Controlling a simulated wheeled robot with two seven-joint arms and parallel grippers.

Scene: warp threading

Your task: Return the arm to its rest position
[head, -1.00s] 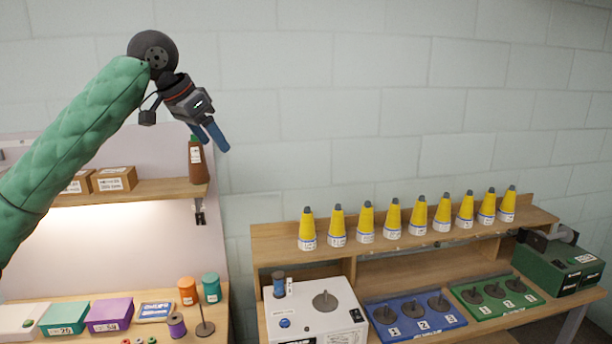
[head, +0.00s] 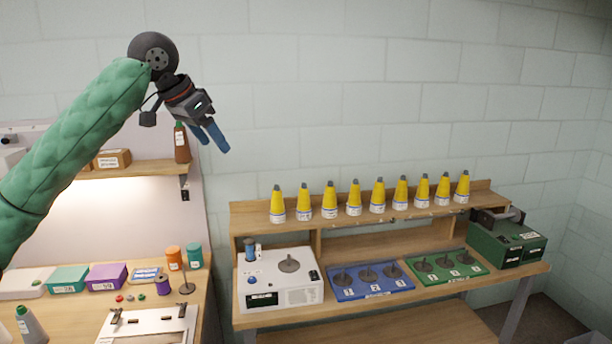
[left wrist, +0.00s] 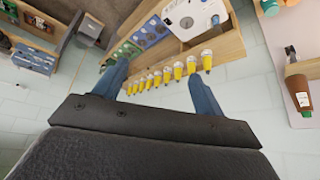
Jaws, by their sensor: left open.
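My left arm comes in from the left in a green padded sleeve and is raised in front of the wall. My left gripper (head: 216,138) hangs at its end with two blue fingers, empty and clear of everything. In the left wrist view the two blue fingers (left wrist: 158,88) stand wide apart with nothing between them. My right gripper is not in view.
A row of yellow cones (head: 354,197) stands on the right bench's shelf. Below are a white machine (head: 290,297), a blue tray (head: 345,294), a green tray (head: 460,272) and a green box (head: 500,240). A brown bottle (head: 182,146) stands on the left shelf.

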